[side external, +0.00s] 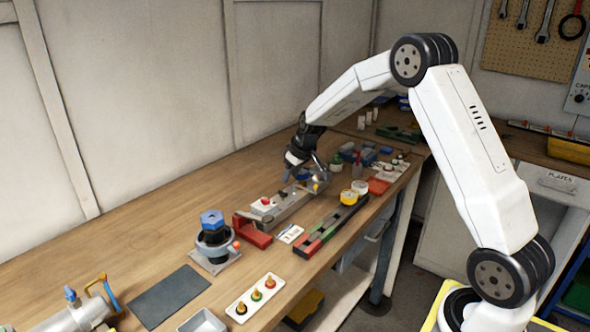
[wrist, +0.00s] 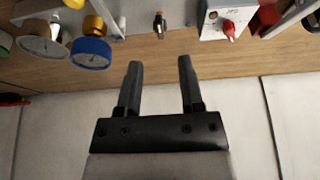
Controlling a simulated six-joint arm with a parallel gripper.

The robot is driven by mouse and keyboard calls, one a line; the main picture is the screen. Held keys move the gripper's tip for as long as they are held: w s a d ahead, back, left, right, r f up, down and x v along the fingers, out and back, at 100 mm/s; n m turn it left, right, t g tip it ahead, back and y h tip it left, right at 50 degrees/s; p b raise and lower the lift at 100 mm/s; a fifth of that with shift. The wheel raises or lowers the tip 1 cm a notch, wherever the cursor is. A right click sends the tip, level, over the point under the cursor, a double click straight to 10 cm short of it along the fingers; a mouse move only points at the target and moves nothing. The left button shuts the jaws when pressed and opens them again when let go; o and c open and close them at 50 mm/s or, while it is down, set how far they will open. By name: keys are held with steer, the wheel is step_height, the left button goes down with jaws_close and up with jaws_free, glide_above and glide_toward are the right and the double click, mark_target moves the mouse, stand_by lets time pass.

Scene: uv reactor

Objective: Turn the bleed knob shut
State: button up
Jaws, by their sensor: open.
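My gripper (wrist: 160,62) is open, its two dark fingers apart with nothing between them. In the side external view my gripper (side external: 307,165) is low over the back part of the bench. No knob can be read as the bleed knob. In the wrist view a small dark valve with a brass tip (wrist: 159,25) lies beyond the fingertips, roughly in line with the gap. A red knob (wrist: 228,28) on a white labelled box is up and right of the fingers. A round blue part (wrist: 91,52) is to their left. The fingers appear apart from all of these.
A white-faced gauge (wrist: 42,45) is at the wrist view's upper left. Bare wood lies along the wall.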

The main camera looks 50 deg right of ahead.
mark_target(284, 192)
steer(key=shift+x, duration=3.35)
jaws_close()
